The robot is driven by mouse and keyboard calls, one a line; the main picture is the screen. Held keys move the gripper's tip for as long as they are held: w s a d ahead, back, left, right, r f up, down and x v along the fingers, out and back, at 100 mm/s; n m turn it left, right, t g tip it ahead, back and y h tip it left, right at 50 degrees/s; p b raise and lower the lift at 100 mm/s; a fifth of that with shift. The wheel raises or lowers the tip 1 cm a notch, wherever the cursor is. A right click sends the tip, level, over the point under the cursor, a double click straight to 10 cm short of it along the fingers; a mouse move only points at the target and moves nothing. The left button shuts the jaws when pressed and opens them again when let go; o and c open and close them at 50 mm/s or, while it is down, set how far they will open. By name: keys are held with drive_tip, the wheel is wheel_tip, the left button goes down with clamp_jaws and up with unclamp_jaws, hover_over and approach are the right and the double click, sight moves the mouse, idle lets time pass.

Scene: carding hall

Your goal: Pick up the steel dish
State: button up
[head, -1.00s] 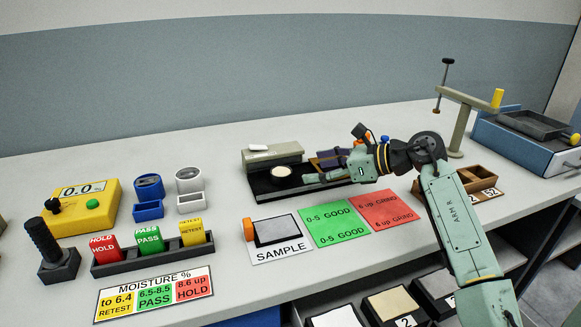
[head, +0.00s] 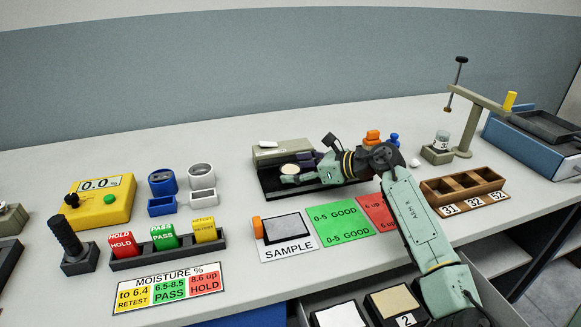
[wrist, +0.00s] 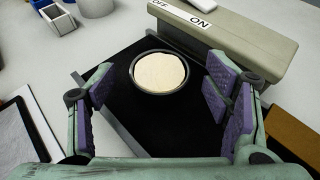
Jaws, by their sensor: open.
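The steel dish is a round dark-rimmed dish (wrist: 160,94) filled with pale cream material. It stands on the black plate (wrist: 125,110) of a grey-beige device marked OFF and ON, and it also shows in the head view (head: 290,175). My gripper (wrist: 159,88) is open and empty, with its purple pads well apart. In the wrist view the dish lies between and just beyond the fingertips, with no contact visible. In the head view my gripper comes from the right, close beside the dish, and partly hides the plate.
The device's beige raised back (wrist: 225,35) stands right behind the dish. Blue (head: 162,183) and white (head: 201,176) containers stand to the left. A sample pad (head: 283,228) and green card (head: 338,225) lie in front. A brown compartment box (head: 463,184) is at right.

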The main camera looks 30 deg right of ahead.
drive_tip(key=shift+w+a+f, duration=0.25)
drive_tip(key=shift+w, duration=0.1)
drive_tip(key=shift+c, duration=0.5)
drive_tip(key=shift+r, duration=0.15)
drive_tip(key=c, duration=1.3)
